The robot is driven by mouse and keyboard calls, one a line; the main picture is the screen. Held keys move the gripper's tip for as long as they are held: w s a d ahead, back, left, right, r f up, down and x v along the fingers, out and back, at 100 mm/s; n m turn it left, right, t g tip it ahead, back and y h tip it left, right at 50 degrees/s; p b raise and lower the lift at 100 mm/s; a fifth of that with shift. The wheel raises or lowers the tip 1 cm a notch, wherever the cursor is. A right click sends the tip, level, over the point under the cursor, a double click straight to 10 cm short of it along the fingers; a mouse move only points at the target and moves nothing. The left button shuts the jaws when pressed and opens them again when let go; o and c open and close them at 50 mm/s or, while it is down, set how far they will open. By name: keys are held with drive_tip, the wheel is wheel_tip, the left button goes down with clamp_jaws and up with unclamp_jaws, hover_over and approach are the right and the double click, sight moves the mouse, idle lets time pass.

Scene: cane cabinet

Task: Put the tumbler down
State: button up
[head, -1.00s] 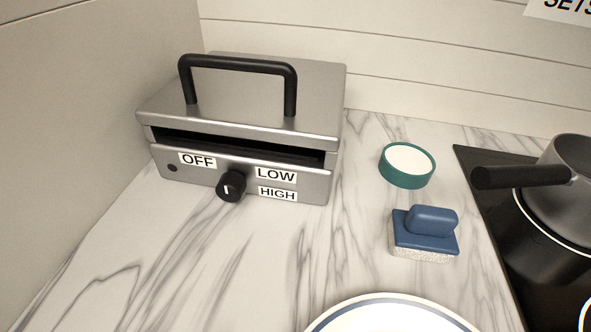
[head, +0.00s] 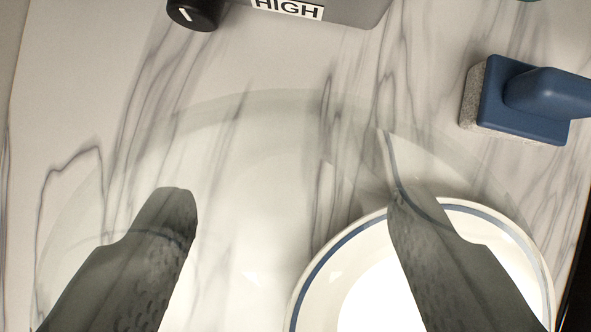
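The tumbler (head: 270,140) is clear glass and very faint in the head view. Its wide rim arcs across the middle of the picture, and the marble shows through it. My gripper (head: 287,197) has one dark finger on each side of the glass, and its fingers show partly through the clear wall. It appears shut on the tumbler. The tumbler's base and its height over the counter are hard to make out. A white plate (head: 309,296) with a blue band lies on the counter at lower right, partly behind the right finger and the glass.
The marble counter (head: 75,110) is clear at the left. A blue-handled scrubber (head: 515,100) lies at upper right. The grey appliance (head: 350,10) with its black knob (head: 195,12) stands at the top edge. A dark edge shows at the far lower right.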

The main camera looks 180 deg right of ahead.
sight(293, 254)
drive_tip(key=shift+f, duration=3.75)
drive_tip(key=o, duration=1.1)
drive_tip(key=shift+f, duration=0.1)
drive_tip(key=v, duration=1.2)
